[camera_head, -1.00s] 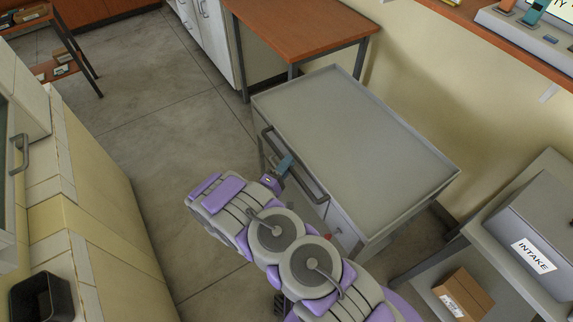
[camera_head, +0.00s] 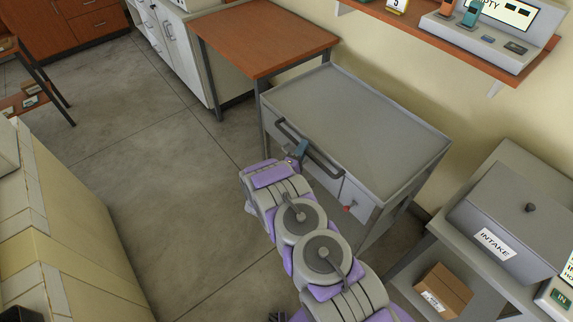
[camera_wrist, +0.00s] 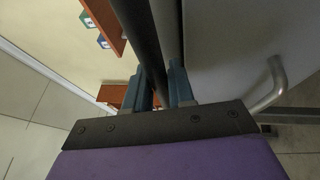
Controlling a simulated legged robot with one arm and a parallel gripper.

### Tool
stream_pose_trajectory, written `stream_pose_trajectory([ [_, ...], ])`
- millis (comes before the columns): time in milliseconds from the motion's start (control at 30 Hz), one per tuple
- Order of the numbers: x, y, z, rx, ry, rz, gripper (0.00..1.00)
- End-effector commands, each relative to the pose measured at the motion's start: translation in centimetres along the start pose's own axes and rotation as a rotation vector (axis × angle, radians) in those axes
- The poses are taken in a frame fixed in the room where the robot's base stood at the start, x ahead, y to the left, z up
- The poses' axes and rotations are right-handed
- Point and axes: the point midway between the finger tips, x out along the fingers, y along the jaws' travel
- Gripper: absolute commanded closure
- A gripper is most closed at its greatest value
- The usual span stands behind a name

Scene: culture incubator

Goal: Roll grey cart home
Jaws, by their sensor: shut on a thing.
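The grey cart (camera_head: 362,118) stands against the pale wall, with a flat, empty, rimmed top. A dark bar handle (camera_head: 322,165) runs along its near side. My gripper (camera_head: 301,150) is at this handle, toward its left end. In the wrist view my gripper (camera_wrist: 166,92) has its two blue fingers shut around the dark bar (camera_wrist: 138,40). The cart's grey side panel (camera_wrist: 230,50) fills the right of that view. Below the handle, the cart front has a panel with a small red part (camera_head: 348,208). My arm hides some of the cart's lower near side.
A wooden-topped table (camera_head: 265,40) stands close behind the cart's far left end. At right, a grey stand holds an INTAKE box (camera_head: 515,225), with a cardboard box (camera_head: 443,291) below. A wooden wall shelf (camera_head: 440,35) hangs above. Open floor (camera_head: 160,190) lies to the left.

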Motion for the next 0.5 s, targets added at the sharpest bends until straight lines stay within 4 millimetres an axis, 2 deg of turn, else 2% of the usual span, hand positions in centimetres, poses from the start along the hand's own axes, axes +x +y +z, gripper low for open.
stream_pose_trajectory([
  [33,1.4,-0.9,1.6,-0.014,-0.023,-0.01,1.0],
  [200,5.2,-1.7,2.9,-0.018,-0.021,-0.008,1.0],
  [400,8.8,-2.5,4.1,-0.014,-0.011,-0.008,1.0],
  [500,9.9,-2.9,4.5,-0.012,-0.008,-0.012,1.0],
])
